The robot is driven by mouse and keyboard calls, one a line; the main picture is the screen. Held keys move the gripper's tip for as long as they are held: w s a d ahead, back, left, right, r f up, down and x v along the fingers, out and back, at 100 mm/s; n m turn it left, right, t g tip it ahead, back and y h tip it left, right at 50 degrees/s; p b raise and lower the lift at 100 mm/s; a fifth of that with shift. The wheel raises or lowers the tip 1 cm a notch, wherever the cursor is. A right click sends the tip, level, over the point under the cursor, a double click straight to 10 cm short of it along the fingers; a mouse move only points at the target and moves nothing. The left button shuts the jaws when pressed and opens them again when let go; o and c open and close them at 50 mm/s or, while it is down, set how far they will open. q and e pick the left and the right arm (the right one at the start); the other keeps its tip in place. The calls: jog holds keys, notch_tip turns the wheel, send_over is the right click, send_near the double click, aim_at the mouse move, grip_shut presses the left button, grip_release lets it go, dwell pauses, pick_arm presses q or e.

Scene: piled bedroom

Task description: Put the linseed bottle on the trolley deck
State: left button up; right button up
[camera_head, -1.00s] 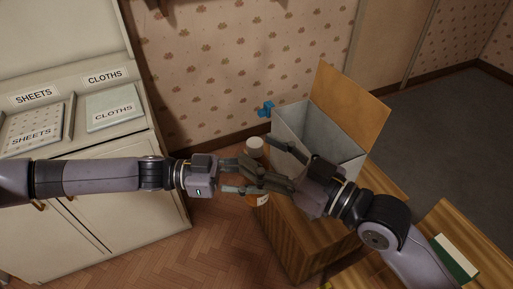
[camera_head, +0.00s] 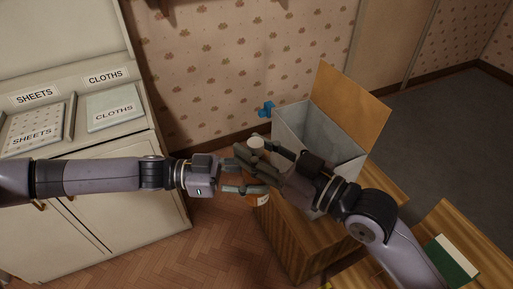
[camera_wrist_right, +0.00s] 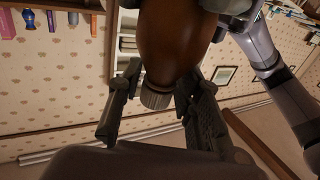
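The linseed bottle, amber-brown with a white cap (camera_head: 255,142), is between my two grippers in the head view, partly hidden by their fingers. My left gripper (camera_head: 240,177) has its fingers around the bottle's body and appears to hold it up. My right gripper (camera_head: 252,168) reaches in from the right with its fingers spread on either side of the bottle. In the right wrist view, the brown body (camera_wrist_right: 172,38) and ribbed cap (camera_wrist_right: 155,95) sit between its fingers, with a gap at the left finger. I cannot pick out the trolley deck for certain.
A grey open box (camera_head: 288,122) with a raised brown lid stands on a wooden cabinet (camera_head: 300,245) behind my right gripper. A white cabinet (camera_head: 110,220) with labelled SHEETS and CLOTHS items is left. A green book (camera_head: 450,258) lies at lower right.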

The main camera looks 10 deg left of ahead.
pick_arm(q)
jog(key=shift+s, duration=0.1)
pick_arm(e)
jog(key=shift+w+d, duration=0.1)
jog(key=shift+w, duration=0.1)
grip_shut()
pick_arm(q)
jog(key=o, duration=1.4)
pick_arm(e)
jog(key=shift+s, duration=0.1)
